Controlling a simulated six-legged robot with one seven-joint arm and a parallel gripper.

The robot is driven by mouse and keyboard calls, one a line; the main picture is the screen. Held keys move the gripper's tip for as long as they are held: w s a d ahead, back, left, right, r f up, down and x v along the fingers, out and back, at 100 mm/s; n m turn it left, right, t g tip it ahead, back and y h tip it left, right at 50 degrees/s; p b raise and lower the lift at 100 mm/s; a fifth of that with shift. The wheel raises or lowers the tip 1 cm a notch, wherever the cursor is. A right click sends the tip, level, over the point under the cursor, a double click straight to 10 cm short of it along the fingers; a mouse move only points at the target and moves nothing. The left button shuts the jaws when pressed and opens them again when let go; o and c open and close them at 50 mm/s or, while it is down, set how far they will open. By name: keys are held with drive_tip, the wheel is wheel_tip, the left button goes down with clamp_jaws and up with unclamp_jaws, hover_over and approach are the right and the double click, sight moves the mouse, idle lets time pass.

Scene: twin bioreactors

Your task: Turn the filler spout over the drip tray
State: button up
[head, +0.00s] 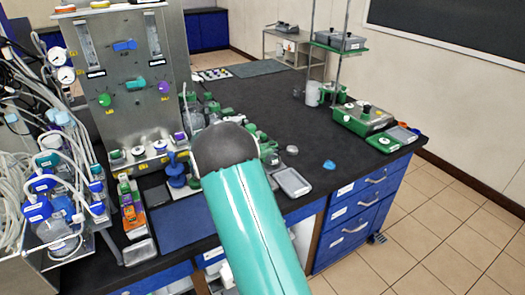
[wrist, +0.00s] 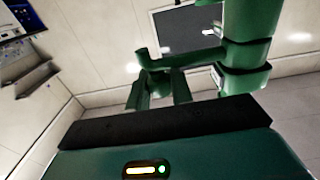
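I cannot clearly make out the filler spout. A shallow grey tray (head: 291,181) lies at the front edge of the dark bench, just right of my arm. It may be the drip tray, but I cannot be sure. Small green items (head: 268,155) stand just behind it, partly hidden by my arm's dark joint. My teal arm rises through the middle of the head view and hides part of the bench front. The wrist view shows mostly green and teal parts, with wall behind, and no spout or tray.
A steel panel (head: 120,85) with coloured knobs stands at the left, beside tangled white tubing and blue-capped vessels (head: 40,208). A green-based device (head: 363,117) stands at the right edge of the bench (head: 265,90). A blue item (head: 329,164) lies near the front edge. Tiled floor is clear at right.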

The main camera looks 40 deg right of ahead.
drive_tip(key=o, duration=0.4)
drive_tip(key=shift+a, duration=0.1)
drive_tip(key=a, duration=0.4)
drive_tip(key=w+a, duration=0.1)
drive_tip(key=a, duration=0.4)
drive_tip(key=w+a, duration=0.1)
drive_tip(key=a, duration=0.3)
drive_tip(key=shift+w+a, duration=0.1)
drive_tip(key=shift+a, duration=0.15)
